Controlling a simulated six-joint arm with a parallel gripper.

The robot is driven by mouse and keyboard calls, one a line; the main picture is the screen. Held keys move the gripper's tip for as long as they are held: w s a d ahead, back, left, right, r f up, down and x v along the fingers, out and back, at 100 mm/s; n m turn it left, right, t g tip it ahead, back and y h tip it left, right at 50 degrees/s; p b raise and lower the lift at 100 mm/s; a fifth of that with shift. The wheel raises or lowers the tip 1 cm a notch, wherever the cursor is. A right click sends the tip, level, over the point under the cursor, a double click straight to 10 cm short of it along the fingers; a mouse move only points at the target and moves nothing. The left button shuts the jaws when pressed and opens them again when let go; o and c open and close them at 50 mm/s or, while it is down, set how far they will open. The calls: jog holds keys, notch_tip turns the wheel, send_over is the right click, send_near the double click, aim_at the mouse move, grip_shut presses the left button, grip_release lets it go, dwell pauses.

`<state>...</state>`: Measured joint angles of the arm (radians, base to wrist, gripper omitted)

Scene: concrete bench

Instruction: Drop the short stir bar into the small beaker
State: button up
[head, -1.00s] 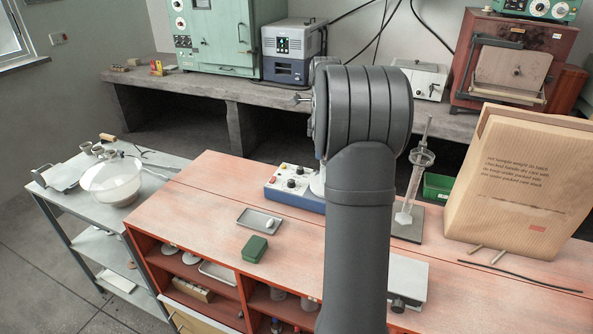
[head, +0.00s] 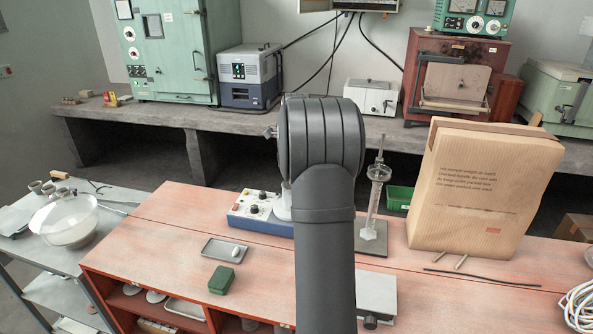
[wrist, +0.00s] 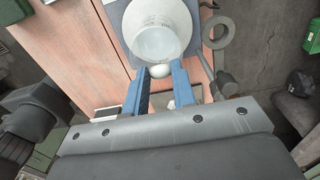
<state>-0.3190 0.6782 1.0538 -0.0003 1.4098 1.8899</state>
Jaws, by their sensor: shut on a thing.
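My gripper (wrist: 160,82) shows in the wrist view as two blue fingers, shut on a small white stir bar (wrist: 160,72) at their tips. A round beaker (wrist: 160,40), pale and clear with a white rim, lies just beyond the fingertips in the wrist view. The bar appears at the beaker's near edge; I cannot tell its height above it. Another white piece (wrist: 183,93) shows behind the right finger. In the head view my arm hides the gripper and the held bar. A white bar (head: 236,251) lies in a small grey tray (head: 208,256) there.
A blue and white device with knobs (head: 250,210) stands left of my arm. A green box (head: 222,280) sits before the tray. A glass column on a stand (head: 375,200) and a big paper bag (head: 483,190) stand to the right. In the wrist view a grey ring (wrist: 216,32) is beside the beaker.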

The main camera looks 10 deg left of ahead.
jog(key=o, duration=1)
notch_tip(320, 180, up, 17)
jog(key=shift+r, duration=0.2)
notch_tip(320, 180, down, 17)
jog(key=shift+f, duration=0.15)
jog(key=shift+r, duration=0.4)
dwell(0.5)
